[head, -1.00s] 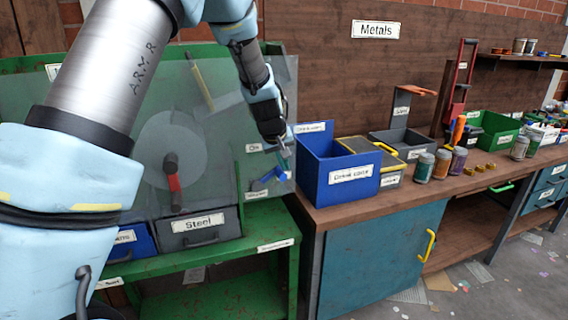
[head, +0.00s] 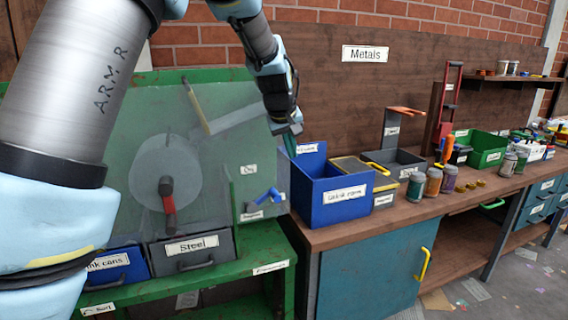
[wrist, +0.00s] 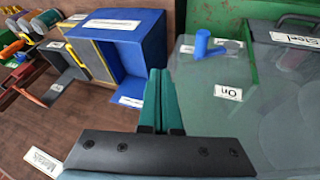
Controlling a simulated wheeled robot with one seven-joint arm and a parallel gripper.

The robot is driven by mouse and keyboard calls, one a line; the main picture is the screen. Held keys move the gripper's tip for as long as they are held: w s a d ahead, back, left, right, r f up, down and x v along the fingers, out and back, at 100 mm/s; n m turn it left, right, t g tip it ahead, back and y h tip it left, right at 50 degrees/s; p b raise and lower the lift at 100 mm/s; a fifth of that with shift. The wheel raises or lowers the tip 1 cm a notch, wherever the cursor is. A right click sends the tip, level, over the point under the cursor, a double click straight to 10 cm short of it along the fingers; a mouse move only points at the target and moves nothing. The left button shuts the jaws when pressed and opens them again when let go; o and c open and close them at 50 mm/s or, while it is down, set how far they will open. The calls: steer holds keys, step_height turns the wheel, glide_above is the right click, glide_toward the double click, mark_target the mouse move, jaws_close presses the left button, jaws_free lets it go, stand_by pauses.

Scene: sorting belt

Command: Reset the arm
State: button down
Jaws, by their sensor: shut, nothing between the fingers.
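My gripper (head: 290,145) hangs from my raised arm beside the left edge of the blue drink-cans bin (head: 340,203), in front of the green machine's panel. In the wrist view the two green fingers (wrist: 160,100) are together with nothing between them. The blue bin (wrist: 140,45) shows just beyond the fingertips, to their left. I cannot tell whether the fingers touch it.
The green sorting machine (head: 262,245) has a Steel drawer (head: 191,249) and a blue lever (head: 266,196) near my gripper. Jars (head: 432,182), a grey tray (head: 404,160) and a green bin (head: 489,150) stand along the bench.

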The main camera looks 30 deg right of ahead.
steer(key=shift+s+d+r, duration=0.1)
steer(key=shift+r, duration=0.1)
stand_by(0.4)
steer(key=a+f+n+y, duration=0.1)
steer(key=a+f, duration=0.1)
steer(key=a, duration=1)
steer(key=a+f+y, duration=0.1)
steer(key=a+f, duration=0.1)
steer(key=a, duration=1.1)
steer(key=s+a+f+g+y, duration=0.1)
steer(key=s+a+f, duration=0.1)
steer(key=s+a, duration=0.4)
steer(key=s+a+f+g+y, duration=0.1)
steer(key=s+a+f, duration=0.2)
steer(key=a, duration=0.9)
steer(key=s, duration=0.3)
steer(key=shift+a+n, duration=0.3)
steer(key=shift+a, duration=0.05)
steer(key=shift+w, duration=0.15)
